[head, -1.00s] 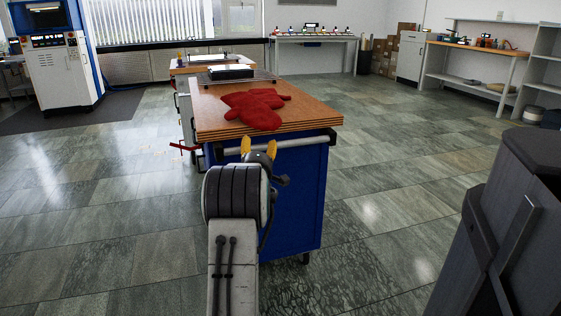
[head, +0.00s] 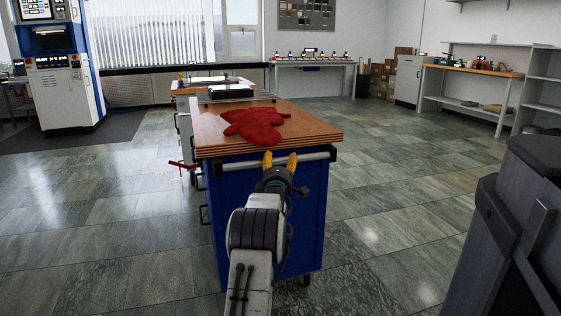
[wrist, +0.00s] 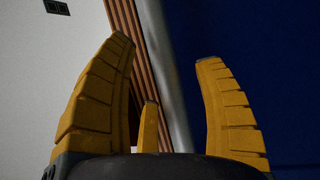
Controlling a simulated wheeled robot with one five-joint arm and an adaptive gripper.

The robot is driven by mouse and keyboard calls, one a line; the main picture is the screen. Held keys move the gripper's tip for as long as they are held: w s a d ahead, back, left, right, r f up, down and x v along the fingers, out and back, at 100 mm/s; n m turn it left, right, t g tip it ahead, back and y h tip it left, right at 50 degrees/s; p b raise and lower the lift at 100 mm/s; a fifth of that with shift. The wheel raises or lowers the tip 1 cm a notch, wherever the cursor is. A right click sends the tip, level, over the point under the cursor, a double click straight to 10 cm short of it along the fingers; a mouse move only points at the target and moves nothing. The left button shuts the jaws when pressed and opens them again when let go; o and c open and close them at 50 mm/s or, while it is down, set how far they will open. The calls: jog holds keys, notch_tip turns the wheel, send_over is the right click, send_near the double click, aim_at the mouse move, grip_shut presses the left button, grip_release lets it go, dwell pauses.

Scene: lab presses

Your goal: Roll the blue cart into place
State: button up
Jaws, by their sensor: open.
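The blue cart (head: 240,230) stands ahead of me with a wooden top (head: 212,132). A light grey bar handle (head: 312,157) runs across its near side just under the top, with dark end brackets. The handle also shows in the wrist view (wrist: 163,60), beside the cart's blue panel (wrist: 270,70). I see no closed grip; actual contact cannot be told.
A red cloth (head: 255,126) lies on the cart top. Behind the cart is another bench (head: 180,90) with items. A blue and white machine (head: 65,95) stands at the left, a dark grey object (head: 500,230) at the near right. The tiled floor right of the cart is open.

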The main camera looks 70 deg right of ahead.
jog(key=shift+x, duration=0.9)
grip_shut()
dwell(0.4)
